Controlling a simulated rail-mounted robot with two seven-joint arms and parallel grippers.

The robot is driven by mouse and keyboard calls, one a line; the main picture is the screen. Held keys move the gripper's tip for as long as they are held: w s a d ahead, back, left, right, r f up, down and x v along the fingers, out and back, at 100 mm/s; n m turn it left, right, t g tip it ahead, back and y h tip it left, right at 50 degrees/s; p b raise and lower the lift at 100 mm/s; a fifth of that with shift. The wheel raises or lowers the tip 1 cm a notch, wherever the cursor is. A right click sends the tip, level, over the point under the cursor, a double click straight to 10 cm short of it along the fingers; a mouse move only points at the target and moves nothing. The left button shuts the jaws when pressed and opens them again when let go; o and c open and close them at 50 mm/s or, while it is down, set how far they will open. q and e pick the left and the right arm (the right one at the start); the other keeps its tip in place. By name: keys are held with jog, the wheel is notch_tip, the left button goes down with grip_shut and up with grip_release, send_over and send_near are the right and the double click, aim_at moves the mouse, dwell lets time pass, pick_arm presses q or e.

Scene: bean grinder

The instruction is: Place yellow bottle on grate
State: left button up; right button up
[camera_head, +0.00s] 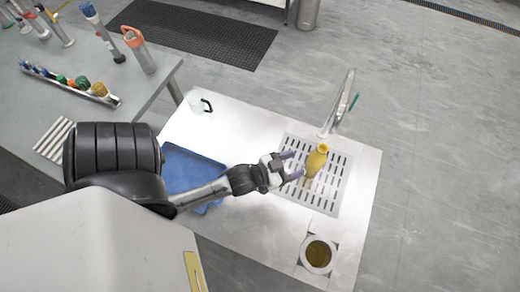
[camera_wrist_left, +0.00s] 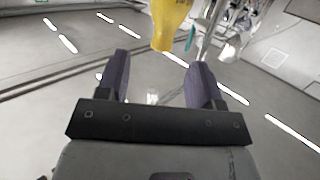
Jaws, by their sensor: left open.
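The yellow bottle (camera_head: 317,160) stands on the slotted grate (camera_head: 331,199) near its far edge, in front of the tap, in the head view. Its lower part also shows at the top of the left wrist view (camera_wrist_left: 169,22), ahead of the fingers. My left gripper (camera_head: 291,164) is over the left part of the grate, beside the bottle. Its two purple fingers (camera_wrist_left: 160,85) are spread and empty, with a gap to the bottle in the wrist view. My right gripper is not in view.
A metal tap (camera_head: 341,104) rises behind the grate. A round opening with a brown inside (camera_head: 319,254) is at the counter's near right. A blue tray (camera_head: 190,172) lies left under my arm.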

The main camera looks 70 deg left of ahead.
pick_arm(q)
jog(key=s+d+f+m+g, duration=0.1)
jog(key=s+d+f+g, duration=0.1)
jog(key=s+g, duration=0.4)
jog(key=s+d+f+m+g, duration=0.1)
jog(key=s+d+g, duration=0.2)
jog(key=s+g, duration=0.3)
jog(key=shift+s+d+f+h, duration=0.4)
jog(key=shift+s, duration=0.5)
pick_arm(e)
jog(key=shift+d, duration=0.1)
